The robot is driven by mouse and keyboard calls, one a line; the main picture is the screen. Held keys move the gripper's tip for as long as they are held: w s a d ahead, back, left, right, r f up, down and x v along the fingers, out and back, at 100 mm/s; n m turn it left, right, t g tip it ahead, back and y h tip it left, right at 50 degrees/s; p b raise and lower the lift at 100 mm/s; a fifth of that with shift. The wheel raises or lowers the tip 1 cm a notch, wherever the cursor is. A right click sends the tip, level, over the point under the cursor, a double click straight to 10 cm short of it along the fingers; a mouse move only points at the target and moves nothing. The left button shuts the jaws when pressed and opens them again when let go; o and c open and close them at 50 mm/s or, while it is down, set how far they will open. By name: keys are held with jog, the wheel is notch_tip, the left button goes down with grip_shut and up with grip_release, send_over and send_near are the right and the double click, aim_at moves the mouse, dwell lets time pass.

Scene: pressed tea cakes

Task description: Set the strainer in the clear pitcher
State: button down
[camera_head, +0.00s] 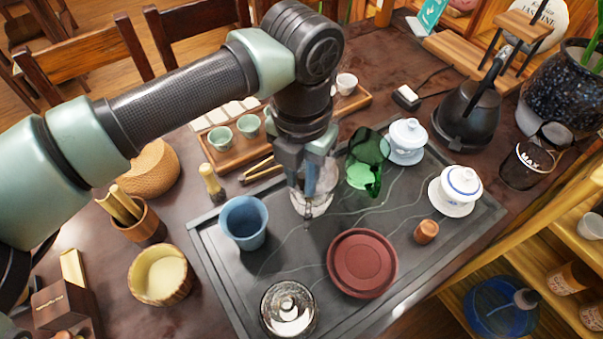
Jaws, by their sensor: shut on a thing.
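My gripper (309,190) points down over the middle of the dark tea tray. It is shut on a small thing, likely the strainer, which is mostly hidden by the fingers. A clear glass vessel (322,199), which looks like the clear pitcher, shows around and behind the fingertips. I cannot tell whether the held thing is inside its mouth, touching its rim or above it. A green glass pitcher (366,163) stands close by on the right, apart from the fingers.
A black kettle (468,116) stands at the back right.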

jog(key=c, duration=0.6)
grip_release()
jog(key=o, duration=0.5)
jog(key=shift+o, duration=0.2)
jog(key=shift+r+p, duration=2.1)
jog(key=shift+r, duration=1.45)
jog(key=shift+d, duration=0.1)
